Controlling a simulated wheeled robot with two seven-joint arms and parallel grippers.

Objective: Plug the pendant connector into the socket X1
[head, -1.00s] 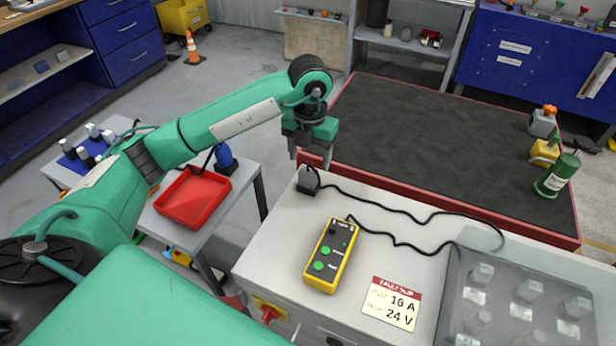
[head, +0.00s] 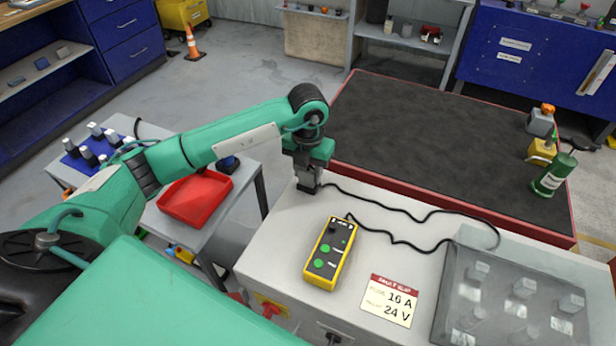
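The yellow pendant (head: 329,254), with green buttons and a black knob, lies on the light grey cabinet top (head: 275,235). A black cable (head: 385,208) runs from the pendant in a loop to the black connector (head: 306,188) near the cabinet's back left corner. My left gripper (head: 309,183) points down at the connector, its fingers around the connector's upper part. The fingers largely hide the connector, and I cannot tell whether they have closed on it. A dark fitting (head: 333,338) shows on the cabinet front at the bottom edge; no X1 label is readable. My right gripper is out of view.
A fault slip (head: 390,301) reading 16 A and 24 V lies right of the pendant. A clear cover (head: 455,290) over several parts fills the cabinet's right side. A red tray (head: 195,198) stands on a side table at left. A dark, red-edged table (head: 430,135) lies behind.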

